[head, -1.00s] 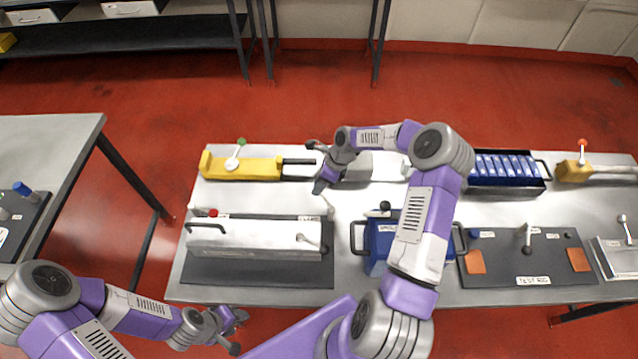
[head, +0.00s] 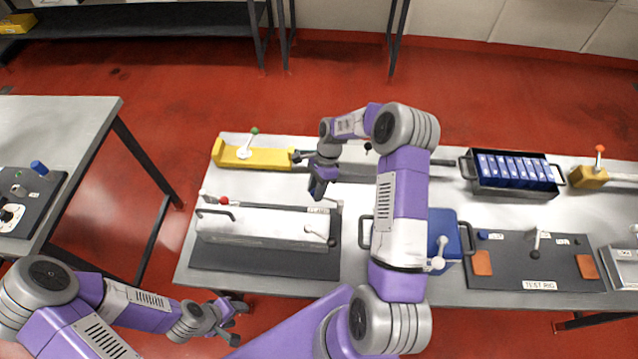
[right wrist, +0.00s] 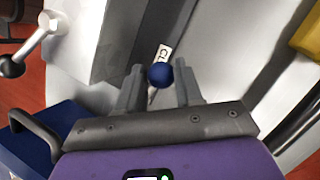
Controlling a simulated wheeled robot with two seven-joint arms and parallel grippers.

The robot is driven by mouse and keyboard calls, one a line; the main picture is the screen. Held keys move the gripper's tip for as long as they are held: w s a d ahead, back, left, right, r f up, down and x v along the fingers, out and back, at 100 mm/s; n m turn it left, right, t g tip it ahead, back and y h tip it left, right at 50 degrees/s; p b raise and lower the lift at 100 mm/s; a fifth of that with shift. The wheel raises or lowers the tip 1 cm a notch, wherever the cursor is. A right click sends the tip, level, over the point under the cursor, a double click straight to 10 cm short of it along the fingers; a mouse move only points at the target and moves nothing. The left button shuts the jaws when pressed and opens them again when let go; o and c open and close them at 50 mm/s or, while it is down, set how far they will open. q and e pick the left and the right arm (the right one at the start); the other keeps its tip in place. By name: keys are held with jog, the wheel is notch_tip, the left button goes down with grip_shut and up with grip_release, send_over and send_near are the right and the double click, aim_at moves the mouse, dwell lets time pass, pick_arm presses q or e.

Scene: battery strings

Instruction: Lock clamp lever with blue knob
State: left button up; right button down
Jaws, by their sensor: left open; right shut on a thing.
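The blue knob (right wrist: 158,75) of the clamp lever sits between the two fingers of my right gripper (right wrist: 158,82), beside a white label partly reading "CL". In the head view my right gripper (head: 318,192) points down at the back right end of the long white box (head: 265,230), where a small label (head: 318,210) shows. It is shut on the knob, which the gripper hides in that view. Most of the lever's arm is hidden too. My left gripper (head: 238,323) is open and empty in front of the table's near edge.
A lever with a black knob (head: 333,243) stands at the box's right end, and a red knob (head: 224,200) at its back left. A blue case (head: 450,240) is to the right, partly behind my right arm. A yellow fixture (head: 230,155) lies behind.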

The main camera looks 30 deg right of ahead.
jog(key=shift+s+a+r+n+g+h, duration=0.1)
jog(key=shift+s+a+n+g+h, duration=0.35)
jog(key=shift+n, duration=0.7)
jog(key=shift+s+a+n+g+h, duration=0.2)
jog(key=shift+s+a+n, duration=0.35)
jog(key=shift+n, duration=0.6)
jog(key=shift+s+d, duration=0.1)
jog(key=c, duration=0.8)
grip_release()
jog(key=shift+c, duration=0.2)
jog(key=shift+o, duration=0.5)
jog(key=v, duration=0.7)
jog(key=shift+r, duration=0.2)
